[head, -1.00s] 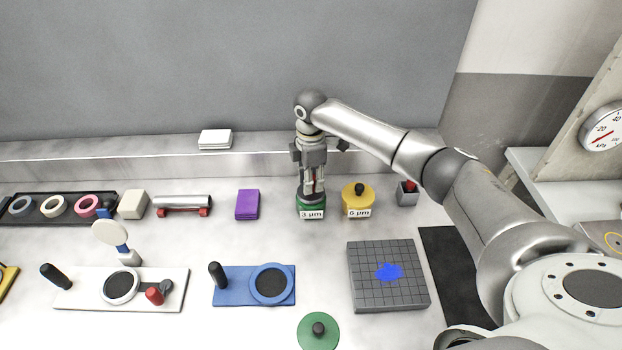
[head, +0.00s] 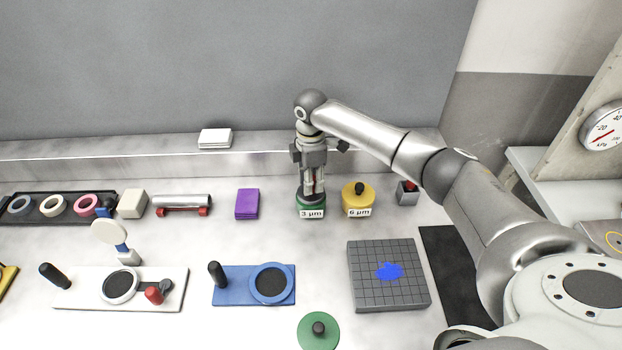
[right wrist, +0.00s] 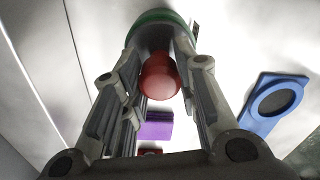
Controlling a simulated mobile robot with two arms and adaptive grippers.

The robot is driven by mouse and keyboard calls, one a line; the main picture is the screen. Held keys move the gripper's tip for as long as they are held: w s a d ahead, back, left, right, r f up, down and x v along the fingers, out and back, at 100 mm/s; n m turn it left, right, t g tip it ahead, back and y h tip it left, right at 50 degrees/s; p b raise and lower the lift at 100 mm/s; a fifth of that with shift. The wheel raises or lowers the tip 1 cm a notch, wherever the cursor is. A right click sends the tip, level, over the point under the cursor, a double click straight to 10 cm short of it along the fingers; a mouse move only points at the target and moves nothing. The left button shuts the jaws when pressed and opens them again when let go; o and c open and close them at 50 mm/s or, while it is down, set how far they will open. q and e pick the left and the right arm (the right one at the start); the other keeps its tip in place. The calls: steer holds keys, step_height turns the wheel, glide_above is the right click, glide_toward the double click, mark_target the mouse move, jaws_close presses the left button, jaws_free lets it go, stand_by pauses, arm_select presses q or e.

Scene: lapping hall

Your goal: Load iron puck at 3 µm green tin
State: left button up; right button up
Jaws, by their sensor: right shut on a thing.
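The green 3 µm tin (head: 312,212) stands on the bench at the back, with its white label facing me. My right gripper (head: 312,195) points straight down at the tin's mouth. In the right wrist view its fingers (right wrist: 160,45) are shut on the iron puck, a grey body (right wrist: 155,40) with a red knob (right wrist: 159,78) between the fingers. The green rim (right wrist: 135,25) shows around the puck's lower end; how deep the puck sits is hidden. A green lid (head: 318,331) with a dark knob lies at the front. My left gripper is not in view.
The lidded yellow 6 µm tin (head: 358,200) stands close to the right of the green tin. A grey block with a red top (head: 408,194) is further right. A purple pad (head: 247,204) lies left. A gridded grey plate (head: 389,297) and a blue plate (head: 232,287) lie in front.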

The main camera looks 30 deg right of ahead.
steer(key=shift+f, duration=0.35)
stand_by(0.3)
steer(key=shift+s+f+p, duration=0.1)
steer(key=shift+f+p, duration=0.05)
steer(key=shift+p, duration=0.15)
stand_by(1.9)
step_height(320, 180, up, 7)
steer(key=p, duration=0.7)
steer(key=shift+r+p, duration=0.2)
steer(key=shift+p, duration=0.2)
steer(key=shift+f, duration=0.1)
stand_by(0.4)
